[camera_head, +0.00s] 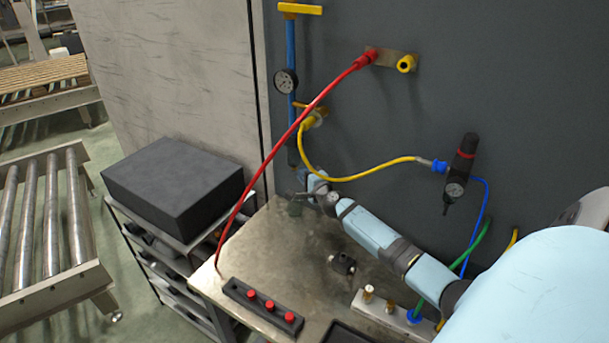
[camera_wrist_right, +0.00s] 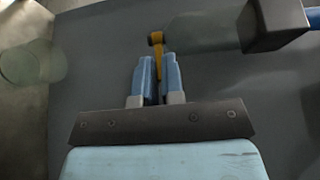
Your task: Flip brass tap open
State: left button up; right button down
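In the right wrist view a small brass-yellow lever (camera_wrist_right: 157,42) with a round end shows against the dark panel. My right gripper (camera_wrist_right: 159,62) has its two blue fingers either side of the lever's shank, with little gap. I cannot tell whether they press on it. In the head view my right arm reaches across the bench from the right. Its gripper (camera_head: 303,182) is at the panel, below the blue pipe, and the lever is not clear there. A brass-yellow fitting (camera_head: 312,112) sits higher on the panel beside the pipe. My left gripper is not in view.
A blue pipe (camera_head: 291,45) with a gauge (camera_head: 285,81) runs down the panel. A red hose (camera_head: 285,140) and a yellow hose (camera_head: 370,171) hang close to my right gripper. A button box (camera_head: 262,306) sits at the bench front. A dark case (camera_head: 175,185) stands left.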

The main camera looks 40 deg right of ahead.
jog(key=y+b, duration=0.1)
jog(key=n+y+b, duration=0.1)
jog(key=shift+d+r+b, duration=0.1)
jog(key=shift+d+b, duration=0.15)
jog(key=shift+b, duration=0.05)
jog(key=c, duration=1.6)
grip_release()
jog(key=shift+c, duration=0.2)
jog(key=o, duration=0.4)
jog(key=shift+d, duration=0.1)
jog(key=s+a, duration=0.1)
jog(key=s, duration=1.2)
jog(key=shift+s+a+p, duration=0.2)
jog(key=shift+s+p, duration=0.15)
